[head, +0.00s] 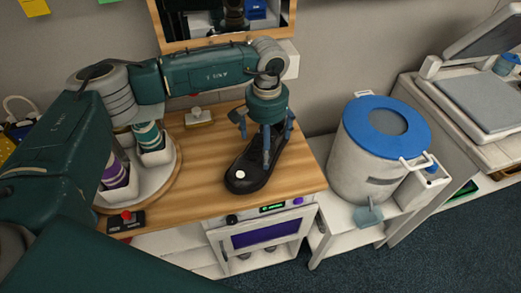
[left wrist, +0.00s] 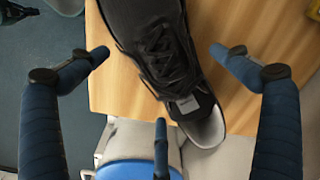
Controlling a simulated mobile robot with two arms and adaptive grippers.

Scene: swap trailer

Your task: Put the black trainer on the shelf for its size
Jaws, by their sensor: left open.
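The black trainer (head: 245,182) lies on the wooden table top (head: 204,184). It has a small white disc-like spot near its front end in the head view. In the left wrist view the black trainer (left wrist: 150,40) shows its laces and a pale label near its opening. My left gripper (head: 267,146) points down over the trainer. Its blue fingers are spread in the wrist view (left wrist: 160,62), on either side of the trainer with gaps to it, and a third finger is below. The gripper is open and empty. My right gripper is not in view. No size shelf can be made out.
A white turntable (head: 165,190) with white pots stands at the left of the table. A white bin with a blue lid (head: 376,125) stands to the right. A white oven-like unit with a purple window (head: 267,233) is under the front edge. A mirror (head: 228,18) stands behind.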

